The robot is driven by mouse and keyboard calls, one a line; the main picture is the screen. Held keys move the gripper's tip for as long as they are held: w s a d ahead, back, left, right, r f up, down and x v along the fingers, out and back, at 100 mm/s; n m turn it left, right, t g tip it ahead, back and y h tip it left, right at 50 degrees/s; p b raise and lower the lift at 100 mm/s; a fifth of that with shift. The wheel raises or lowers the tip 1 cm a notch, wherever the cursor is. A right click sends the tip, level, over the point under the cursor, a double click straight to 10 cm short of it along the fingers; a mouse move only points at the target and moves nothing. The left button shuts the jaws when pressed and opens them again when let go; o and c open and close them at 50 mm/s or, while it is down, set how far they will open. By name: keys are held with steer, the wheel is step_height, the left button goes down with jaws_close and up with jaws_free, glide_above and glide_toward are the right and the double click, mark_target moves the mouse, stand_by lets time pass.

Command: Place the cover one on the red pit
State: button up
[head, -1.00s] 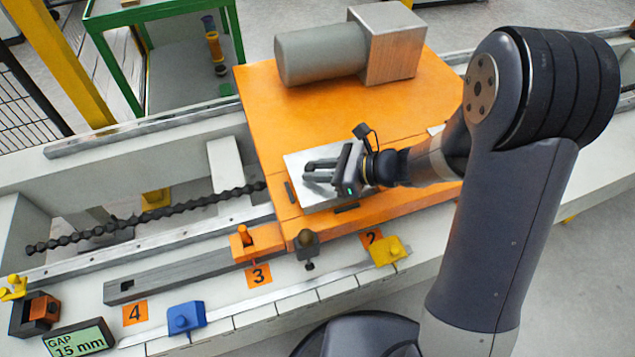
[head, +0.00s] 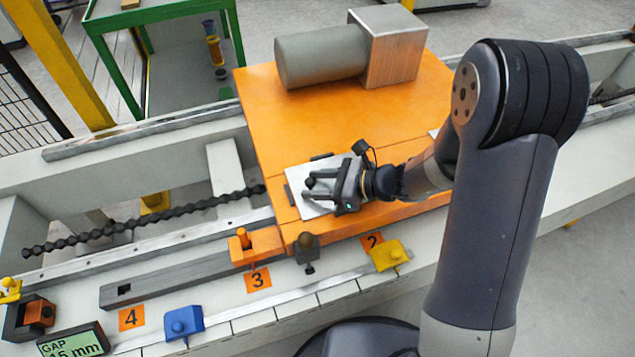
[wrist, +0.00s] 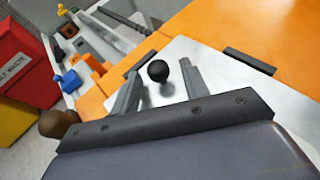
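The cover is a flat silver plate (head: 307,208) with a round black knob (wrist: 158,71). It lies on the orange deck between short dark strips (wrist: 250,61), and it also shows in the wrist view (wrist: 213,83). My gripper (head: 309,184) is above the plate with its fingers apart. In the wrist view, the fingers (wrist: 160,82) stand on either side of the knob with gaps to it. No red pit shows; whatever is under the plate is hidden. I cannot read a number on the plate.
A grey cylinder with a metal block (head: 395,48) stands on the orange deck (head: 285,125) behind the plate. Blue (head: 183,322) and yellow (head: 390,255) knobbed pieces sit along the front rail. A red bin (wrist: 25,62) shows in the wrist view.

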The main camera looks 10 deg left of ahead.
steer(key=shift+r, duration=0.1)
steer(key=shift+d+r, duration=0.15)
steer(key=shift+r, duration=0.05)
step_height(320, 180, up, 4)
steer(key=p, duration=0.2)
glide_above(365, 203)
steer(key=shift+d+r, duration=0.1)
steer(key=shift+r, duration=0.05)
steer(key=b+x, duration=0.2)
steer(key=x, duration=1)
steer(key=shift+s, duration=0.1)
steer(key=shift+r+p, duration=0.4)
steer(key=shift+r, duration=0.65)
